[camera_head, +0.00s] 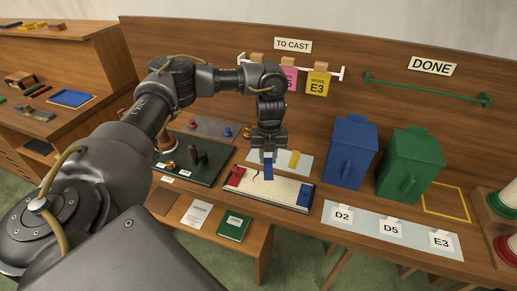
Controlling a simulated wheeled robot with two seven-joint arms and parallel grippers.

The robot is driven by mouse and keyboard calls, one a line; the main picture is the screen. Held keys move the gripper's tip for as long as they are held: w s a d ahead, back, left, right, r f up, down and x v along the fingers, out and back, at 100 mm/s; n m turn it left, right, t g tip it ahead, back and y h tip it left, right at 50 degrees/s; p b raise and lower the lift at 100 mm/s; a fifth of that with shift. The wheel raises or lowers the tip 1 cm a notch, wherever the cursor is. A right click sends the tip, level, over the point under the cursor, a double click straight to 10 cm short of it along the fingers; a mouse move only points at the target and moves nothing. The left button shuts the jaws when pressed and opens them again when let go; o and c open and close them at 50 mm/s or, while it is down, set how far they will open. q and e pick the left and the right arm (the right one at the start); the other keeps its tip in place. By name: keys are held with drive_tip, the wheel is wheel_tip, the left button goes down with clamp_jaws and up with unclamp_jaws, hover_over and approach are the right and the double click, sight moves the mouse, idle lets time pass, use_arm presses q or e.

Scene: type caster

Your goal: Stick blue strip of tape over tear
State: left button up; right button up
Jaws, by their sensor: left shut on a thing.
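My left gripper (268,155) is shut on a blue strip of tape (268,170), which hangs down from its fingertips over the white sheet. The white sheet (275,191) lies on a dark board on the bench. A dark curved line that looks like the tear (256,177) runs in from the sheet's upper edge, just left of the strip. I cannot tell whether the strip touches the sheet. A red block (235,176) sits at the sheet's left end and a blue block (304,195) at its right end. My right gripper is not in view.
A pale card with a yellow strip (294,159) lies behind the sheet. A blue bin (351,152) and a green bin (409,163) stand to the right. A dark green tray (197,160) with small parts is at the left. Labelled cards D2, D5 and E3 (391,230) lie front right.

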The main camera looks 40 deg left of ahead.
sight(259, 170)
use_arm(q)
drive_tip(key=a+m, duration=0.4)
drive_tip(key=shift+f+p, duration=0.35)
drive_tip(key=shift+f, duration=0.05)
drive_tip(key=shift+w+r+p, duration=0.1)
drive_tip(key=shift+p, duration=0.2)
drive_tip(key=shift+a+f+b, duration=0.1)
drive_tip(key=shift+f+b, duration=1.35)
drive_tip(key=shift+f, duration=1.05)
drive_tip(key=shift+f+b, duration=0.4)
drive_tip(key=shift+f, duration=0.2)
